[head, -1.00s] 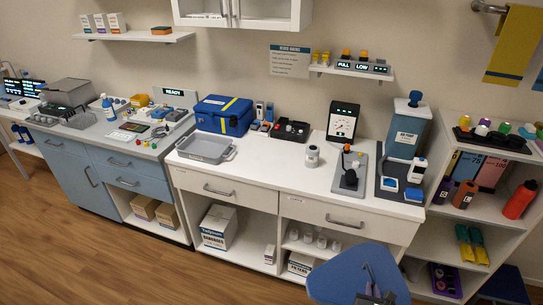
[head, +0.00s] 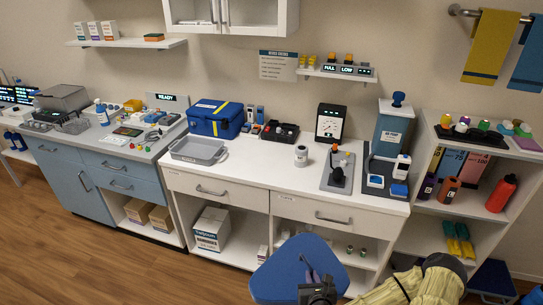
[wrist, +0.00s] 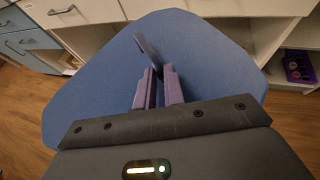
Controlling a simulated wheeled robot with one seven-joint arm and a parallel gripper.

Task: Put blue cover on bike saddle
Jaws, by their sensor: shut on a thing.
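The blue cover (head: 284,270) is a broad, flat, rounded sheet at the bottom of the head view. It also fills much of the wrist view (wrist: 90,85), spread under and beyond my fingers. My gripper (head: 309,264) is over the middle of it, shut on it; the purple fingers (wrist: 157,70) come close together in the wrist view, with a thin upright piece just past their tips. The exact pinch is hard to see. No bike saddle is clearly recognisable. A ribbed yellow and dark rounded thing (head: 438,281) shows at the bottom right, cut off; I cannot tell what it is.
A white counter (head: 262,167) with drawers and open shelves stands ahead, carrying a blue case (head: 215,118), a grey tray (head: 198,151) and devices. A shelf unit (head: 467,191) with bottles stands at the right. Wooden floor (head: 110,260) is clear at the left.

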